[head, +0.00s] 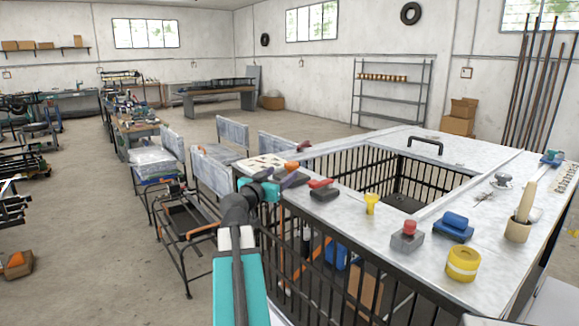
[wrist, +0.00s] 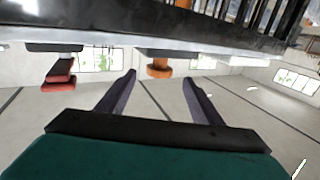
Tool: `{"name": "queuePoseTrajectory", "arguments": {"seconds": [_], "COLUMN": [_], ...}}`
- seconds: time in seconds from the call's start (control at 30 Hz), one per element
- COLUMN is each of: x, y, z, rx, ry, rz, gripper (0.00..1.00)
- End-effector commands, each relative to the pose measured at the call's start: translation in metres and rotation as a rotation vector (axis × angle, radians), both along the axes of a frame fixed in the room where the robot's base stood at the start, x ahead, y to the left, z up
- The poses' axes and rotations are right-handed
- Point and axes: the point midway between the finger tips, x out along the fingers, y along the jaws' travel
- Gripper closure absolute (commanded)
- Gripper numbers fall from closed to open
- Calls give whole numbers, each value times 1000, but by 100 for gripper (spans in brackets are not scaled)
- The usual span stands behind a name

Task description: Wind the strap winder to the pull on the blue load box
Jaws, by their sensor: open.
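My gripper (head: 292,181) is at the near left corner of the grey bench top in the head view. In the wrist view, which looks upside down, its two dark fingers (wrist: 160,80) are apart with nothing between them. An orange knob (head: 291,166) shows just beyond the gripper; in the wrist view the orange knob (wrist: 158,70) appears between the fingertips but farther off. A red-handled device (head: 321,184) sits to its right, also in the wrist view (wrist: 59,80). I cannot tell which is the strap winder. A blue box (head: 335,254) shows partly behind the bars under the bench.
The bench top (head: 345,168) has a square opening over a barred cage. A yellow funnel (head: 371,202), a red-button box (head: 407,236), a blue device (head: 454,225) and a yellow roll (head: 463,262) stand on it. Chairs (head: 211,170) stand left of the bench.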

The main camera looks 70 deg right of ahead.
Motion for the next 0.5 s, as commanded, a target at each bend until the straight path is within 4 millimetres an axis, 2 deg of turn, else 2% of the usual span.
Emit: {"name": "queuePoseTrajectory", "arguments": {"seconds": [0.1, 0.5], "x": [-1, -6], "y": [-17, -62], "z": [2, 2], "rx": [1, 1], "ry": [1, 2], "rz": [-1, -1], "gripper": [40, 40]}}
